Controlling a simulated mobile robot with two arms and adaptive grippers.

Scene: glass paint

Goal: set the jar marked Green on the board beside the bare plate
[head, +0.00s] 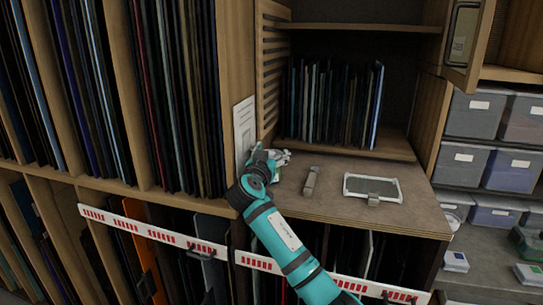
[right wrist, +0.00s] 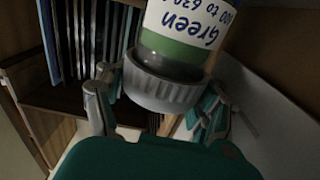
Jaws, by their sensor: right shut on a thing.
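My right gripper (head: 272,157) is over the left end of the board (head: 330,207), a brownish worktop. In the right wrist view the gripper (right wrist: 157,105) has its fingers on both sides of the grey ridged lid of the jar marked Green (right wrist: 185,42). The jar has a white label with "Green" and a green band; it looks upside down in that picture. A flat plate with a white frame and dark face (head: 371,186) lies on the right of the board. My left gripper is not in view.
A small grey block (head: 311,180) lies left of the plate, and another (head: 373,198) is at its front edge. Upright glass sheets (head: 330,105) fill the cubby behind. A white panel (head: 244,128) stands at the left. Grey bins (head: 475,115) are on the right.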

